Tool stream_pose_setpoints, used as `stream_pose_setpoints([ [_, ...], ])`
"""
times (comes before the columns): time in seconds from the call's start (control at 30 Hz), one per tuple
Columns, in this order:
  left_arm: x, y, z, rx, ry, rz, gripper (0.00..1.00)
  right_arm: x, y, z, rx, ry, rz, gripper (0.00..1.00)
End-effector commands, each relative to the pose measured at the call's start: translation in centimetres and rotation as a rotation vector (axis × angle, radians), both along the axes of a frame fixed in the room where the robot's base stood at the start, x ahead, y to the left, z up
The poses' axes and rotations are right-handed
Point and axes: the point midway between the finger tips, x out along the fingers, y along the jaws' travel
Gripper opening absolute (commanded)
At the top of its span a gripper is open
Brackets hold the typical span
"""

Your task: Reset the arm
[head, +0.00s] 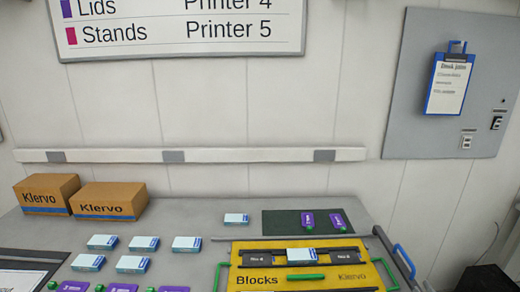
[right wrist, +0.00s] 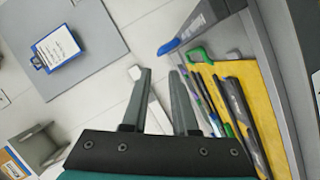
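My right gripper (right wrist: 161,76) shows in the right wrist view with its two grey fingers apart and nothing between them. The fingers point toward the wall, and the yellow Blocks tray is to their right in that view. I cannot make out the right gripper clearly in the head view. My left gripper is not in view. The yellow Blocks tray (head: 255,281) sits at the front of the table, with dark blocks and a white-and-blue box (head: 315,255) on it. A green bar (head: 306,276) lies across its front.
Several white-and-blue boxes (head: 132,264) lie on the table's left half. Two Klervo cartons (head: 108,201) stand at the back left. A dark green mat (head: 280,223) holds two purple pieces (head: 338,221). A blue handle (head: 404,262) is at the right edge. A clipboard (head: 447,84) hangs on the wall panel.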

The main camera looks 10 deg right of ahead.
Motion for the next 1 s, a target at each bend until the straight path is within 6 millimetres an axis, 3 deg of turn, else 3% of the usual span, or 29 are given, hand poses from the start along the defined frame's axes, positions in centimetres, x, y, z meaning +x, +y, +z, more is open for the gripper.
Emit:
stream_pose_setpoints([
  [0.13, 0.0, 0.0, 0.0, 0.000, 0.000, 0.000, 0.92, 0.1, 1.3, -0.3, 0.049, 0.014, -0.016, 0.27],
  [0.23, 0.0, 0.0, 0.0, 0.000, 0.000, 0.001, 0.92, 0.0, 3.6, -1.0, 0.137, 0.046, -0.046, 0.27],
  [0.47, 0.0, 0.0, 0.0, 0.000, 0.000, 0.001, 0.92, -2.0, 12.3, -3.2, 0.423, 0.200, -0.110, 0.27],
  [0.7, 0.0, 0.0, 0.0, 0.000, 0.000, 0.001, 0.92, -6.4, 22.2, -4.2, 0.684, 0.431, -0.128, 0.27],
  [1.0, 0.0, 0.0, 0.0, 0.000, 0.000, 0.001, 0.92, -11.7, 29.8, -3.3, 0.852, 0.660, -0.109, 0.27],
])
